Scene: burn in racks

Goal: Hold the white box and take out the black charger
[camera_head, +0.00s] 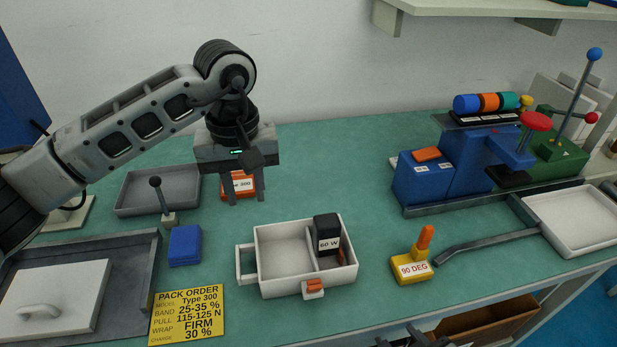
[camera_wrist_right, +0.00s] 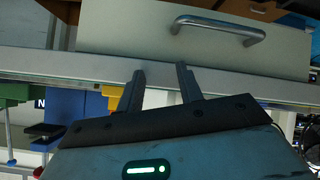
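The white box (camera_head: 283,288) stands on the green table in the middle of the head view, with a handle on its left side and an orange latch on its front. The black charger (camera_head: 327,234), labelled 60 W, sits upright in the box's right compartment; the left compartment is empty. My left gripper (camera_head: 243,198) hangs above and behind the box's left side, fingers apart and pointing down, touching neither box nor charger. My right gripper (camera_wrist_right: 158,82) is open and empty in the right wrist view, near the table's front edge; only its dark tip shows at the bottom of the head view (camera_head: 418,340).
A yellow 90 DEG block (camera_head: 411,268) stands right of the box. A blue block (camera_head: 185,245), a grey tray (camera_head: 140,205) and a yellow pack order card (camera_head: 187,315) lie left. A blue machine (camera_head: 468,165) and white tray (camera_head: 575,222) are at right. A drawer front (camera_wrist_right: 190,38) shows low down.

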